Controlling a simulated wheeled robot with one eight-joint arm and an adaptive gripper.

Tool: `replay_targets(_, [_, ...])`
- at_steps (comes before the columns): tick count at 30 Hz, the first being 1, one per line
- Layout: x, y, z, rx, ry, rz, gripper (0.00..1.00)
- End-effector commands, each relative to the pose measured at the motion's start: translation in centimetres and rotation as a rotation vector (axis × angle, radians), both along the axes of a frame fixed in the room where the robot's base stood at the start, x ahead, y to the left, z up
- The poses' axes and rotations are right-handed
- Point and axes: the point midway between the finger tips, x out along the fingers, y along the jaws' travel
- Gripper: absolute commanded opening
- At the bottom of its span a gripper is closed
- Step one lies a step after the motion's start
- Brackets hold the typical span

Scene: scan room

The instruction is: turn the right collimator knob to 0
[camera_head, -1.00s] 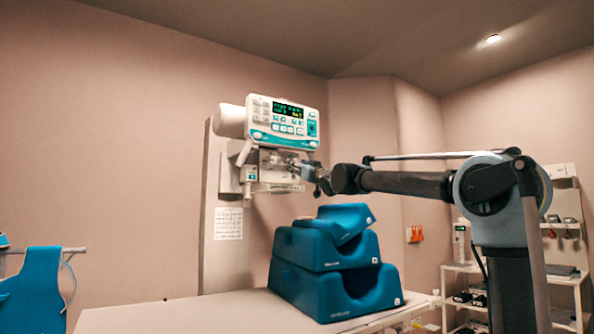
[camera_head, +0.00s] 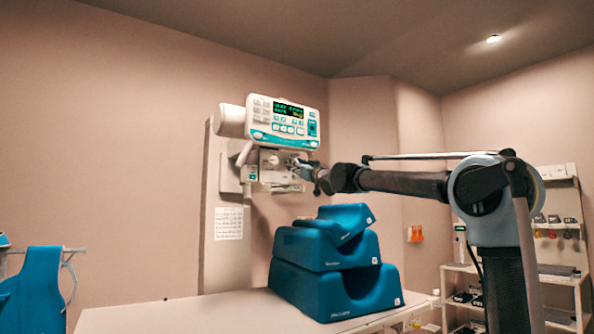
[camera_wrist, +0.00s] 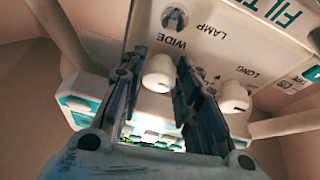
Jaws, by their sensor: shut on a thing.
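The collimator's front panel (camera_head: 268,181) sits under the console in the head view. In the wrist view the panel (camera_wrist: 215,58) appears turned over, with the labels WIDE, LAMP and LONG. The right collimator knob (camera_wrist: 158,76), pale and rounded, is beside the WIDE label. My gripper (camera_wrist: 161,60) has its two dark fingers on either side of this knob and is shut on it. In the head view my gripper (camera_head: 303,168) is at the panel's right side and hides that knob. I cannot read the knob's pointer or its scale.
A second pale knob (camera_wrist: 234,97) is close beside the right-hand finger, near LONG. A small dial (camera_wrist: 175,18) is by LAMP. The console (camera_head: 283,122) overhangs the panel. Blue foam supports (camera_head: 335,262) are stacked on the table (camera_head: 180,315) below my arm.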

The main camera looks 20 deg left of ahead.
Motion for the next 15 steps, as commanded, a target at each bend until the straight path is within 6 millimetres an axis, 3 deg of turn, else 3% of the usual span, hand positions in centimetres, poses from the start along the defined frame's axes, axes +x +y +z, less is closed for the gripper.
replay_targets(13, [0.27,-0.23,-0.07,-0.037,-0.040,-0.004,0.06])
replay_targets(14, [0.27,-0.24,-0.07,-0.037,-0.040,-0.004,0.34])
replay_targets(15, [0.27,-0.23,-0.08,-0.037,-0.040,-0.004,0.43])
